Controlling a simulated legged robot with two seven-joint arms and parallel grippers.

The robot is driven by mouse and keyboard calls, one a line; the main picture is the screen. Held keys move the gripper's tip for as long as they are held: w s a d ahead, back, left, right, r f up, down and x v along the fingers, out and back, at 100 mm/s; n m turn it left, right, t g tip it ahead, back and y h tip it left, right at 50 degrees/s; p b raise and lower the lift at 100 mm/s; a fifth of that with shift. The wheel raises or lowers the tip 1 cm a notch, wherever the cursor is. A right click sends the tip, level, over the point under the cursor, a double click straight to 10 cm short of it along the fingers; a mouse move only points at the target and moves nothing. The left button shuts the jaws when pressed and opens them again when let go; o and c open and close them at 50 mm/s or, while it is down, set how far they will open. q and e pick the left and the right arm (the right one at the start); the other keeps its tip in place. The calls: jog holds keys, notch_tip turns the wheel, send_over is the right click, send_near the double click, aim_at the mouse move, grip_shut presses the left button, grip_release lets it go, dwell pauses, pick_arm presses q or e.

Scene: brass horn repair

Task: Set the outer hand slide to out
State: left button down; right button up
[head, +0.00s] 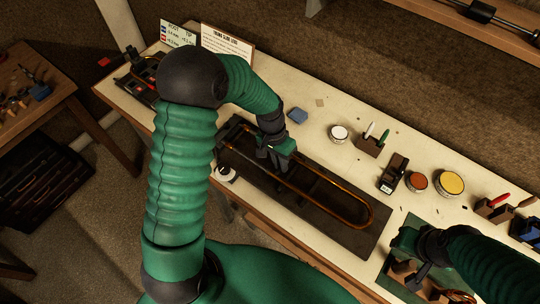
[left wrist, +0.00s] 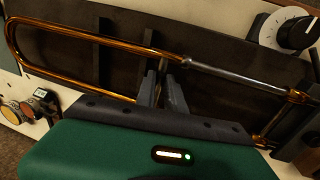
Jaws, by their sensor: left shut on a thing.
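The outer hand slide (head: 371,213) is a long brass U lying along a dark board (head: 352,240), with its bow toward the right in the head view. In the left wrist view the brass slide (left wrist: 9,38) has its bow at the left. A silver inner tube (left wrist: 240,78) shows bare to the right of the fingers. My left gripper (head: 281,173) reaches down over the board. Its fingers (left wrist: 163,85) are shut on the slide near where brass meets silver; the exact contact is partly hidden. My right gripper (head: 416,280) is low at the right, its jaws unclear.
A dial with a black knob (left wrist: 296,33) stands beside the board. Small tubs (head: 339,133), a yellow-topped tub (head: 449,183) and a small wooden holder (head: 371,146) stand along the bench's back. Instruction cards (head: 228,42) stand at the far left. A green mat (head: 398,222) lies at the right.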

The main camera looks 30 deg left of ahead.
pick_arm(q)
jog(key=d, duration=0.4)
jog(key=shift+s+d+r, duration=0.1)
jog(key=shift+s+d, duration=0.05)
jog(key=shift+d, duration=0.05)
jog(key=shift+a, duration=0.2)
jog(key=c, duration=1.8)
grip_release()
jog(key=shift+o, duration=1.8)
jog(key=shift+d, duration=0.35)
jog(key=v, duration=1.6)
jog(key=shift+r+b, duration=0.4)
